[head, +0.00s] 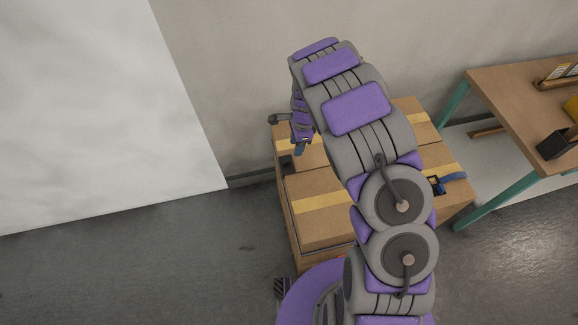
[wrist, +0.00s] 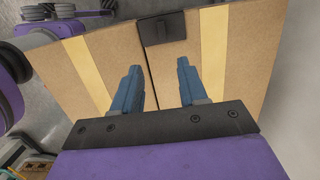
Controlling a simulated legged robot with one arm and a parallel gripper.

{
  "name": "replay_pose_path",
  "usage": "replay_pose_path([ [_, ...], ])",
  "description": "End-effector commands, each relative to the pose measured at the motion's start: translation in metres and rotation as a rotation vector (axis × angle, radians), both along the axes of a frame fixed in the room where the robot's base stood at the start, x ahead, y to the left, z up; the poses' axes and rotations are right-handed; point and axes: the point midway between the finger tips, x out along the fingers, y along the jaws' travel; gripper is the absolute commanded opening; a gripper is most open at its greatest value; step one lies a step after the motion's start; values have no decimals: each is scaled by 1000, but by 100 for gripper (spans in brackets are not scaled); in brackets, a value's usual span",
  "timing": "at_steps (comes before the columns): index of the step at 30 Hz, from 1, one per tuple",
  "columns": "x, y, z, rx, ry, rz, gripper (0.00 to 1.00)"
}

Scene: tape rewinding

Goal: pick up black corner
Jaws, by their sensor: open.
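The black corner (wrist: 162,29) is a small dark piece at the box's edge, over the seam, in the upper middle of the wrist view. In the head view the black corner (head: 287,165) shows at the left edge of the cardboard box (head: 322,228). My gripper (wrist: 157,68) is open, with two blue fingers apart and nothing between them. The black corner lies beyond the fingertips, apart from them. In the head view my gripper (head: 301,149) hangs by the box's left edge, close to the black corner. My arm hides part of the box top.
Yellow tape strips (wrist: 214,60) run across the box. A blue and black item (head: 437,185) lies on its right side. A wooden table (head: 510,95) with teal legs stands at right, bearing a black holder (head: 553,145). A white panel stands at left. Floor at lower left is clear.

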Motion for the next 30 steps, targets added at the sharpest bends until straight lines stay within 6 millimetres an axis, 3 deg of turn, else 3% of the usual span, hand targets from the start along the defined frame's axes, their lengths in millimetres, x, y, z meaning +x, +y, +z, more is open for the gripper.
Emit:
replay_pose_path([
  [1, -1, 5, -13, -3, 1, 4, 43],
  [5, -1, 13, -35, -9, 0, 4, 43],
  [13, -1, 9, -52, -1, -1, 3, 43],
  [21, 0, 13, -89, 3, 1, 2, 43],
  [30, 0, 22, -93, -8, -2, 4, 41],
])
